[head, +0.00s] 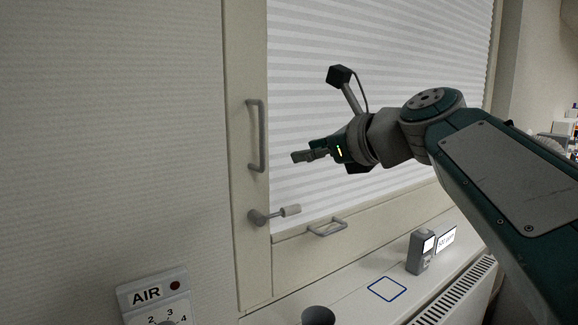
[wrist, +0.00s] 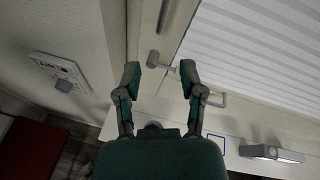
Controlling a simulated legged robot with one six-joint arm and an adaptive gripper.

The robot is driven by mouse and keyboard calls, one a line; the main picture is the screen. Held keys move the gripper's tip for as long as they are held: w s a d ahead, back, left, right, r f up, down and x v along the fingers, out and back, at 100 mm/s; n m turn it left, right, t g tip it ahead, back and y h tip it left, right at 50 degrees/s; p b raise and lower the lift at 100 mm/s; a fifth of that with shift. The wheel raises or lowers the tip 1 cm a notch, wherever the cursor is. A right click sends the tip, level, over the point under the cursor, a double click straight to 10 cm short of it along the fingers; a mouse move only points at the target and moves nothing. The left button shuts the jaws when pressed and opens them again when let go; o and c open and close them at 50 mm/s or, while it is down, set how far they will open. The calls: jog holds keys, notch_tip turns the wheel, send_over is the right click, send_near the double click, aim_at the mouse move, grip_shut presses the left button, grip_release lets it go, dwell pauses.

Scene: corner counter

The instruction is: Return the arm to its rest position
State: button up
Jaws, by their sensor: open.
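My gripper (head: 303,156) is in the air in front of the window blind, at the end of my raised arm, which reaches in from the right in the head view. It points left and holds nothing. In the wrist view my gripper (wrist: 158,72) shows two fingers spread apart with empty space between them. A lever handle (head: 278,214) with a pale grip is on the window frame, below and left of the gripper. The lever handle also shows in the wrist view (wrist: 156,61), seen between the fingertips; the distance to it is hard to judge.
A vertical pull handle (head: 261,136) and a lower handle (head: 327,228) are on the window frame. A grey meter (head: 420,251) stands on the sill beside a blue square outline (head: 387,289). A dark cup (head: 318,316) is at the front. An AIR dial panel (head: 153,297) is at left.

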jog(key=s+d+f+n+g+h, duration=0.1)
jog(key=s+d+f+n+h, duration=0.2)
jog(key=s+f+n, duration=0.4)
jog(key=s+d+f+n+g+h, duration=0.2)
jog(key=s+f+n, duration=0.5)
jog(key=f, duration=0.8)
jog(key=s+d+f+n+g+h, duration=0.2)
jog(key=s+d+f+n+h, duration=0.3)
jog(key=s+f+n, duration=0.3)
notch_tip(320, 180, down, 3)
jog(key=shift+f+n, duration=0.15)
jog(key=shift+n, duration=1.05)
